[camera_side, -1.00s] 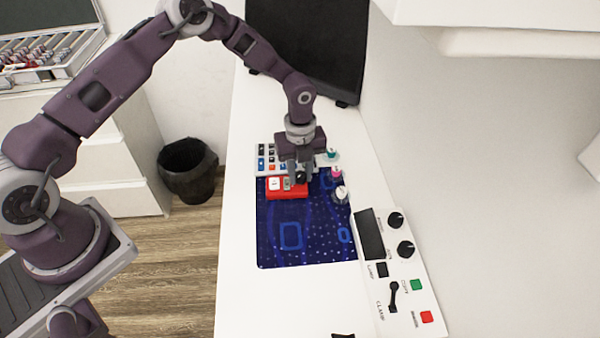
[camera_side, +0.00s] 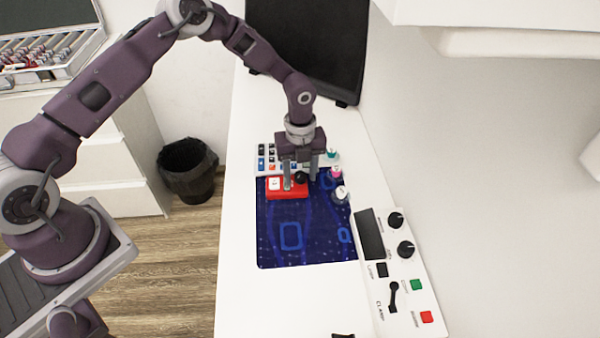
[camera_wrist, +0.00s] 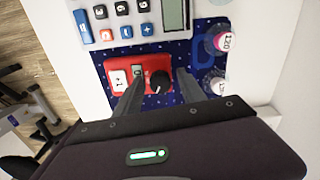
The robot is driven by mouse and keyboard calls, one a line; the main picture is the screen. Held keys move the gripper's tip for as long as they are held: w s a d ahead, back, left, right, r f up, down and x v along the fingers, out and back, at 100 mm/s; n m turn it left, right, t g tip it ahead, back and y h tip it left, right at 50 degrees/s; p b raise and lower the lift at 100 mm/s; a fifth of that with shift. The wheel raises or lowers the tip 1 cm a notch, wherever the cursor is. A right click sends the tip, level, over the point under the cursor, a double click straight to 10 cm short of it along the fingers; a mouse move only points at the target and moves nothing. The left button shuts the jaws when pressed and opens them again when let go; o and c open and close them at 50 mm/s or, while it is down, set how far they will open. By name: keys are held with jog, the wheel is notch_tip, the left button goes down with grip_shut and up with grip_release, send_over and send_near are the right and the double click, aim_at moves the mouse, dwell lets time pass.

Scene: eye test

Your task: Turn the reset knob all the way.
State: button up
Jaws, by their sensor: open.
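A red box (camera_side: 288,193) lies on the dark blue patterned mat (camera_side: 305,245), and a round black knob (camera_side: 300,178) stands on it. In the wrist view the knob (camera_wrist: 158,82) shows a pale pointer line; any reset label cannot be read. The red box (camera_wrist: 112,66) also carries white plates, one marked 1 (camera_wrist: 119,80). My gripper (camera_side: 301,180) is open, one finger on each side of the knob. In the wrist view both fingers of my gripper (camera_wrist: 161,90) appear apart from the knob. The left finger partly covers a small grey plate.
A calculator (camera_side: 265,158) lies behind the red box. Several small bottles stand at its right, including a pink-topped one (camera_side: 336,172) and a white-topped one (camera_side: 341,193). A control panel (camera_side: 410,290) with black knobs, a lever and coloured buttons lies at the right. The mat's front is clear.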

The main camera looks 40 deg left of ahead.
aim_at(300, 174)
jog(key=shift+r, duration=3)
jog(key=s+a+r+n+t+y, duration=0.15)
jog(key=s+r+n, duration=0.35)
jog(key=r, duration=0.6)
jog(key=s+a+r+n+t, duration=0.1)
jog(key=s+a+r+n, duration=0.1)
jog(key=s+r+n, duration=0.65)
jog(key=s+r+n+t, duration=0.1)
jog(key=s+r+n, duration=0.3)
jog(key=s, duration=0.5)
jog(key=s+r+n+t+h, duration=0.1)
jog(key=s+r+n, duration=0.3)
jog(key=s+n, duration=0.4)
jog(key=shift+s+r+t, duration=0.3)
jog(key=shift+s+t, duration=0.2)
jog(key=shift+t, duration=0.05)
